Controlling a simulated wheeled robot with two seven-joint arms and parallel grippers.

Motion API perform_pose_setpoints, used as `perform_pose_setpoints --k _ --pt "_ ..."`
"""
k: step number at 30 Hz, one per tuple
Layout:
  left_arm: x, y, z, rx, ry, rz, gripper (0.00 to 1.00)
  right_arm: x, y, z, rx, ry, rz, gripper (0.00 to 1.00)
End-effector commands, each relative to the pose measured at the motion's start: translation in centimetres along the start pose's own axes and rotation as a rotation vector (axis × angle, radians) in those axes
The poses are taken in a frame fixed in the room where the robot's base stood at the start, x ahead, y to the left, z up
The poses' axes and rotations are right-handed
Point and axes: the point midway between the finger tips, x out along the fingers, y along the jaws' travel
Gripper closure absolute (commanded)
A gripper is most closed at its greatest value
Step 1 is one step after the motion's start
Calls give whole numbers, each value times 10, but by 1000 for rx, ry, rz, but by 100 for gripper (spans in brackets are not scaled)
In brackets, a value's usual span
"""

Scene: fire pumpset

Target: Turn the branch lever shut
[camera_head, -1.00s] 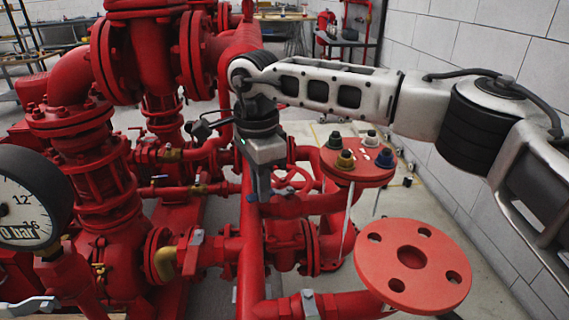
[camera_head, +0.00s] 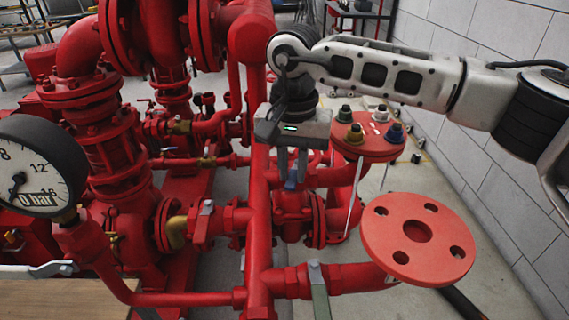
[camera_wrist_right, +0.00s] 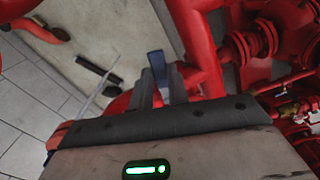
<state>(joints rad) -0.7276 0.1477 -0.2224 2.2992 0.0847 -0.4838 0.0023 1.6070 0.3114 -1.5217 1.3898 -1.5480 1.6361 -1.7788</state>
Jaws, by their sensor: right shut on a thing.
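My right gripper (camera_head: 291,178) points down beside the red vertical pipe (camera_head: 259,215), on its right. It is shut on a small blue lever-like piece (camera_head: 290,184), which also shows between the two fingers in the right wrist view (camera_wrist_right: 157,64). The fingers hide part of this piece, and I cannot see where it joins the pipework. A grey lever (camera_head: 206,208) stands on a brass-coloured valve left of the pipe. A grey-green lever (camera_head: 318,290) sits on the lower front branch pipe. My left gripper is not in view.
A pressure gauge (camera_head: 37,170) stands at the left. A red round flange (camera_head: 417,240) sticks out at the lower right. A bolted flange (camera_head: 367,145) with coloured nuts is close to the right gripper. Grey wall (camera_head: 495,90) bounds the right side; some bare floor lies before it.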

Motion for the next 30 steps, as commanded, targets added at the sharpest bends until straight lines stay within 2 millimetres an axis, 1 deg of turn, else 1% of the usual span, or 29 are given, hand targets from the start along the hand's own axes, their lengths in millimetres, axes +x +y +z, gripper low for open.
perform_pose_setpoints --k 6,13,18,30 --pt "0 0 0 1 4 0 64 -1 9 0 -146 -1 -1 100" --pt "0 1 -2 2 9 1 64 -1 14 -2 -241 -1 -1 100" --pt "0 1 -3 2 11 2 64 -1 15 -2 -273 -1 -1 100" --pt "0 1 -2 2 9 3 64 -1 16 -2 -281 0 0 100"
